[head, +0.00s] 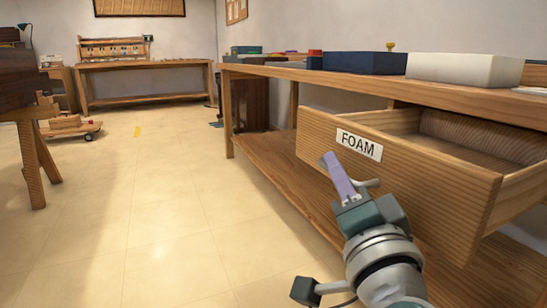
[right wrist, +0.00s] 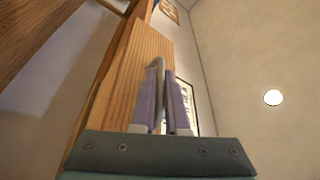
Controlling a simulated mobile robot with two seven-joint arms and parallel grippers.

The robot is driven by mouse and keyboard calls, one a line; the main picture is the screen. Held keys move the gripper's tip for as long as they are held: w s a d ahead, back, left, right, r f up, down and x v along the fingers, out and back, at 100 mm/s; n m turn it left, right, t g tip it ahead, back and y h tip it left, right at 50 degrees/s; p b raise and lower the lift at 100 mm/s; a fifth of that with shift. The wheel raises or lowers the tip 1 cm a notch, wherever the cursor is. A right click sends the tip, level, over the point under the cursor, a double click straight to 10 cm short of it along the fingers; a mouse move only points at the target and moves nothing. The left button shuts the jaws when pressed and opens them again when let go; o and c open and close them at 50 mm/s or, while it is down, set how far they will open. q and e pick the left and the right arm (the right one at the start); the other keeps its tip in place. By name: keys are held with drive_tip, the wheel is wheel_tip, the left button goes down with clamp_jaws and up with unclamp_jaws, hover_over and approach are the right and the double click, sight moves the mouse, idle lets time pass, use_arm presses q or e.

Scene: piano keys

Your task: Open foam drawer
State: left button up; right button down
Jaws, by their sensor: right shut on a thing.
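The wooden drawer (head: 400,175) with a white FOAM label (head: 359,145) stands pulled out from under the bench top. Its inside shows partly and looks empty there. My right gripper (head: 335,170) is at the drawer front, just below the label. It is shut on the grey drawer handle (head: 367,183). In the right wrist view the purple fingers (right wrist: 163,95) sit on both sides of the handle (right wrist: 157,65), with the drawer front (right wrist: 140,65) behind. My left gripper is out of view.
The bench top (head: 290,72) carries a dark blue box (head: 364,62) and a white block (head: 464,69). A lower shelf (head: 272,165) runs under the drawer. A low wheeled cart (head: 75,128) stands farther off.

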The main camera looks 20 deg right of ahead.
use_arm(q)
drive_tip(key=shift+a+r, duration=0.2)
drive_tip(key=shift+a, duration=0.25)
use_arm(e)
drive_tip(key=a, duration=0.2)
drive_tip(key=shift+s+a, duration=0.1)
drive_tip(key=shift+a, duration=0.25)
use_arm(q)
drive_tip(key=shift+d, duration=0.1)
use_arm(e)
drive_tip(key=c, duration=1.2)
unclamp_jaws()
use_arm(q)
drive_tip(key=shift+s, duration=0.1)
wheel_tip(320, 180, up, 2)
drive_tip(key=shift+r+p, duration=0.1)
drive_tip(key=shift+p, duration=1.1)
use_arm(e)
drive_tip(key=v, duration=1)
